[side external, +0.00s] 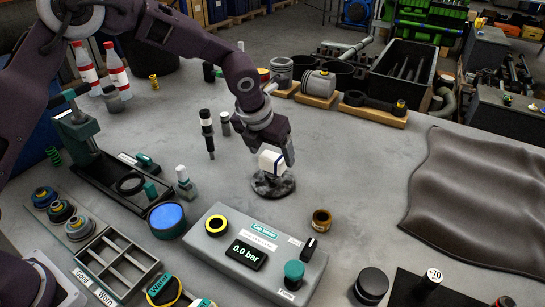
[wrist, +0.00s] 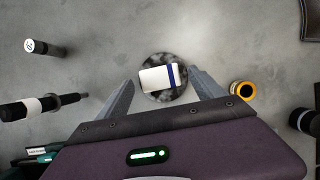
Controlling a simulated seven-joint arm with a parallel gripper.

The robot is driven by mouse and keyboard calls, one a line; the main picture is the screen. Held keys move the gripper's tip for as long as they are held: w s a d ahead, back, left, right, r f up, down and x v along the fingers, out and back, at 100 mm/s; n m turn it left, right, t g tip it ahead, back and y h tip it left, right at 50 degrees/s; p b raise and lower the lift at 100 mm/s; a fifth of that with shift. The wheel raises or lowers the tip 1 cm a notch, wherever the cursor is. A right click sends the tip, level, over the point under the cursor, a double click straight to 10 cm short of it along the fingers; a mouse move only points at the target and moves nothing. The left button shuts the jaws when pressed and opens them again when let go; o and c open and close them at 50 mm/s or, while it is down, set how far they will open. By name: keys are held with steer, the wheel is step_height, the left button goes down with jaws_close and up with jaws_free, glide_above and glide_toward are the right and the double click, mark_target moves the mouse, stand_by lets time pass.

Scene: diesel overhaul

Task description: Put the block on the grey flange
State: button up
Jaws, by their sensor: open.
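The block (side external: 271,160) is white with a dark blue band. It also shows in the wrist view (wrist: 158,79), over a round, mottled grey-black disc (wrist: 160,99), which looks like the grey flange. The disc lies flat on the bench (side external: 273,188). My gripper (side external: 275,163) is low over the disc, pointing down, with the block at its fingertips. In the wrist view my gripper (wrist: 162,80) is open, one finger on each side of the block. I cannot tell whether the block rests fully on the disc.
A yellow-ringed bush (side external: 321,221) stands right of the disc. A pressure panel (side external: 250,255) reading 0.0 bar lies in front. A brown cloth (side external: 475,195) covers the right; bench between cloth and disc is mostly clear.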

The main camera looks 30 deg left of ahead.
steer(key=v, duration=0.9)
steer(key=shift+r, duration=0.2)
steer(key=s+a+r+n+y, duration=0.1)
steer(key=s+a+r+n, duration=0.35)
steer(key=s+n, duration=0.35)
steer(key=s+a+r+n+y, duration=0.1)
steer(key=s+a+r+n, duration=0.35)
steer(key=s+n, duration=0.3)
steer(key=s+a+f+n+t+h, duration=0.1)
steer(key=s+a+n+h, duration=0.1)
steer(key=s+n, duration=1.5)
steer(key=n, duration=0.3)
steer(key=shift+s+a+f, duration=0.15)
steer(key=shift+s+f, duration=0.05)
steer(key=shift+o, duration=0.4)
steer(key=shift+n, duration=0.25)
